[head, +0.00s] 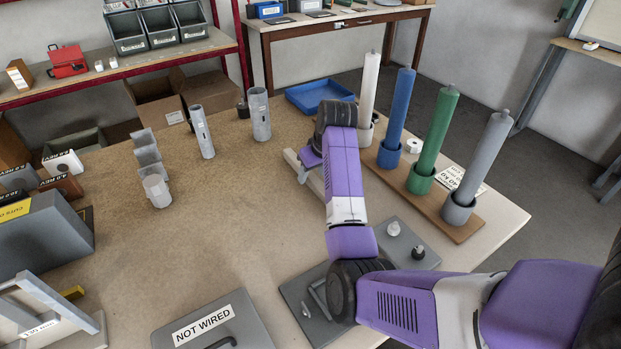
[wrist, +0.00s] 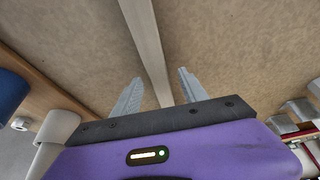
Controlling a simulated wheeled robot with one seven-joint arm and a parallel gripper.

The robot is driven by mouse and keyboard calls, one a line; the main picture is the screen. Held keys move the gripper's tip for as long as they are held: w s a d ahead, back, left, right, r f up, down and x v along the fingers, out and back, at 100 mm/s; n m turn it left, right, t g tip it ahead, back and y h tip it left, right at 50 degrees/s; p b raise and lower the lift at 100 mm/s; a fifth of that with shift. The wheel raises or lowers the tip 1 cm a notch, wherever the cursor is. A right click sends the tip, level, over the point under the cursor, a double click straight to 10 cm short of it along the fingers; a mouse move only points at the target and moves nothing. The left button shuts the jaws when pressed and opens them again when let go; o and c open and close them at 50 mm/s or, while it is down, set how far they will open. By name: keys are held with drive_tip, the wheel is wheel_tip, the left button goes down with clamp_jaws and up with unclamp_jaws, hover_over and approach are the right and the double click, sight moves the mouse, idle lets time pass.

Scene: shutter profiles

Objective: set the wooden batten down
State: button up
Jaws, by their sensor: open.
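The wooden batten (head: 291,159) is a long pale strip on the tabletop, partly hidden behind my gripper and arm in the head view. In the wrist view the batten (wrist: 146,42) runs from the top edge down between my two fingers. My gripper (wrist: 159,76) is open, with a gap between the batten and each visible fingertip. In the head view my gripper (head: 303,175) is over the batten, left of the coloured rollers, with its fingers partly hidden. The batten looks flat on the table; its far end is out of the wrist view.
A wooden rack (head: 392,182) with white, blue, green and grey rollers stands to the right. Grey metal tubes (head: 259,112) stand behind left. A blue tray (head: 318,92) lies at the back. A grey plate (head: 407,240) with small knobs is in front. The table's left centre is clear.

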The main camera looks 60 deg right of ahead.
drive_tip(key=shift+w+d+f, duration=0.15)
drive_tip(key=shift+f, duration=0.55)
clamp_jaws()
drive_tip(key=shift+r, duration=0.1)
